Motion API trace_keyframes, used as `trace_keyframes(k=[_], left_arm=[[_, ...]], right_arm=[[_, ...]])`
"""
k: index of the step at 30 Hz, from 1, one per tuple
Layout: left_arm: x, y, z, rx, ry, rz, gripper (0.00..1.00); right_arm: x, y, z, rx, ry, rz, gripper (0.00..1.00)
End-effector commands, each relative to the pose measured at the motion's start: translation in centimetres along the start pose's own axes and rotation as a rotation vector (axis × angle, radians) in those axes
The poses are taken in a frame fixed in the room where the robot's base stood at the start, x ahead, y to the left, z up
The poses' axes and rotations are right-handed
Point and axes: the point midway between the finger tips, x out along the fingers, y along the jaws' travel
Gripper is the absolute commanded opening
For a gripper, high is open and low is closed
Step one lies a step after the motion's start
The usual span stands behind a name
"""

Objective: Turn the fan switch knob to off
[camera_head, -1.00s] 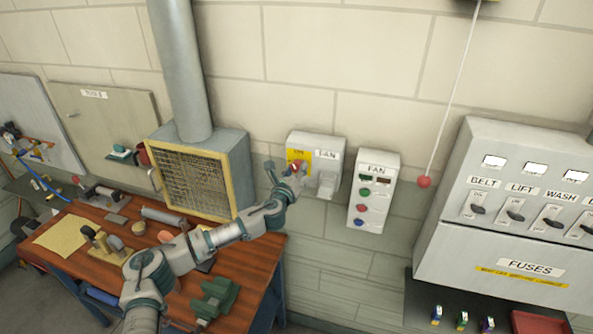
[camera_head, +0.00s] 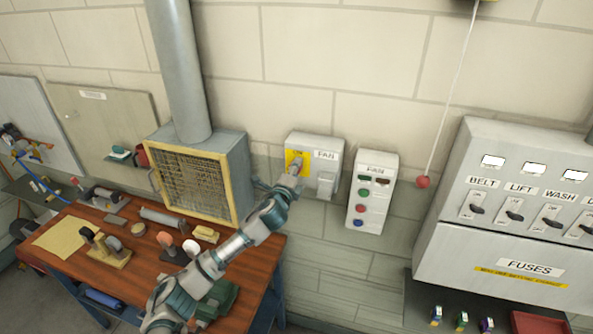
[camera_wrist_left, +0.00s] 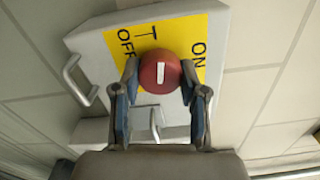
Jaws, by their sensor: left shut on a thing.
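The grey fan switch box (camera_head: 325,173), labelled FAN, hangs on the wall with a yellow plate (camera_head: 291,155). In the left wrist view the round red knob (camera_wrist_left: 160,72) sits on the yellow plate (camera_wrist_left: 190,35), with OFF printed to its upper left and ON to its right. Its white mark runs almost straight up and down in that picture. My left gripper (camera_head: 293,172) is at the plate and mostly hides the knob in the head view. In the wrist view its two fingers (camera_wrist_left: 160,82) are shut on the knob from both sides. My right gripper is not in view.
A FAN button panel (camera_head: 372,192) is close to the right of the switch box. A caged vent housing (camera_head: 200,180) stands to the left, above a cluttered wooden workbench (camera_head: 255,290). A red pull-cord knob (camera_head: 423,182) and a large fuse cabinet (camera_head: 500,240) are farther right.

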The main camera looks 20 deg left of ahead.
Motion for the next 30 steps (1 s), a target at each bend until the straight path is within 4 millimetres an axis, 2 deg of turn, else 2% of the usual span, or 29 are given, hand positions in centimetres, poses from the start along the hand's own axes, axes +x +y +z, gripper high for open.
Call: trace_keyframes(k=[12, 29, 30], left_arm=[[0.04, 0.16, 0.11, -0.195, -0.003, 0.004, 0.08], [0.04, 0.33, 0.03, -0.224, -0.002, 0.007, 0.08], [0.04, 0.34, 0.02, -0.224, -0.002, 0.007, 0.47]], right_arm=[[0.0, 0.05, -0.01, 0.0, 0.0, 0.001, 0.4], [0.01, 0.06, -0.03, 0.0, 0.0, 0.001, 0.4], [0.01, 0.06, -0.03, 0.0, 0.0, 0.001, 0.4]])
